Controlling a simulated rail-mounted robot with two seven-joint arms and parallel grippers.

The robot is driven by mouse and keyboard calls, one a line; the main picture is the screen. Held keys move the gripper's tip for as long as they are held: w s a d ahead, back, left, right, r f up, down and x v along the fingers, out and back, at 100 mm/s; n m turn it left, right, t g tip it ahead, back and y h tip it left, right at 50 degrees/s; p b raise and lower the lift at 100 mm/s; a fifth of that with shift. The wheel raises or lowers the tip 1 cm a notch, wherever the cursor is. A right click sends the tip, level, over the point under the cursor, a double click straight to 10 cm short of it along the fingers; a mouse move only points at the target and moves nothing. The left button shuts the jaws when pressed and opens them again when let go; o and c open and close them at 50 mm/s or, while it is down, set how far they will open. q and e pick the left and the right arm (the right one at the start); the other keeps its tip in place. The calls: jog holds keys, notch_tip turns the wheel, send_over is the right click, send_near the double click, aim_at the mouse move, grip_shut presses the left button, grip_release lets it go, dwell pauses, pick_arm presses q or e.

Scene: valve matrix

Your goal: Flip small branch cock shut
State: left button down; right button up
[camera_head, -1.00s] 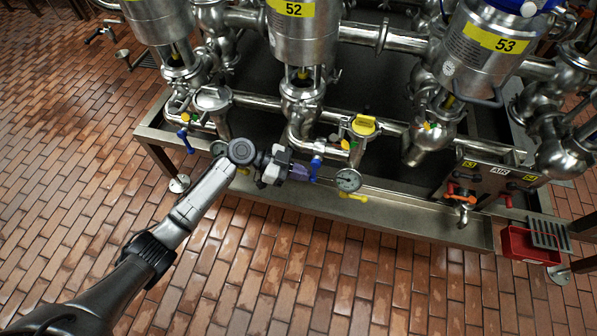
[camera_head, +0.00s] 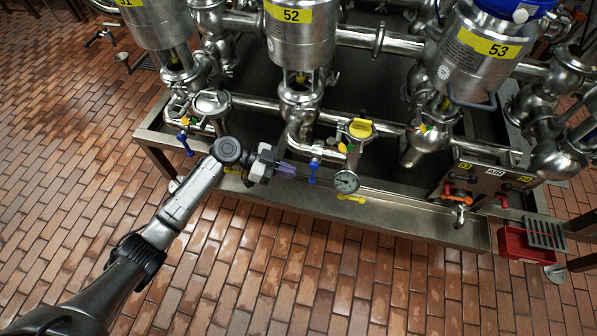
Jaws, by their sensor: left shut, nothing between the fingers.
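A small cock with a blue lever (camera_head: 313,172) hangs on the branch below the pipe under tank 52. The lever points down, roughly upright in the picture. I cannot tell from the picture which one is the small branch cock. My left gripper (camera_head: 288,171) is shut and empty. Its tips are just left of the nearer blue lever, with a small gap showing. My right gripper is not in view.
A pressure gauge (camera_head: 346,181) and a yellow lever (camera_head: 351,198) sit right of the nearer blue lever. A yellow-capped valve (camera_head: 360,129) stands above them. Orange handles (camera_head: 458,194) and a red bin (camera_head: 520,244) are at the right. The tiled floor in front is clear.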

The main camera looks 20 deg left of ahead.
pick_arm(q)
jog(key=p+v, duration=0.2)
jog(key=v, duration=0.6)
jog(key=shift+a, duration=0.25)
jog(key=shift+r, duration=0.1)
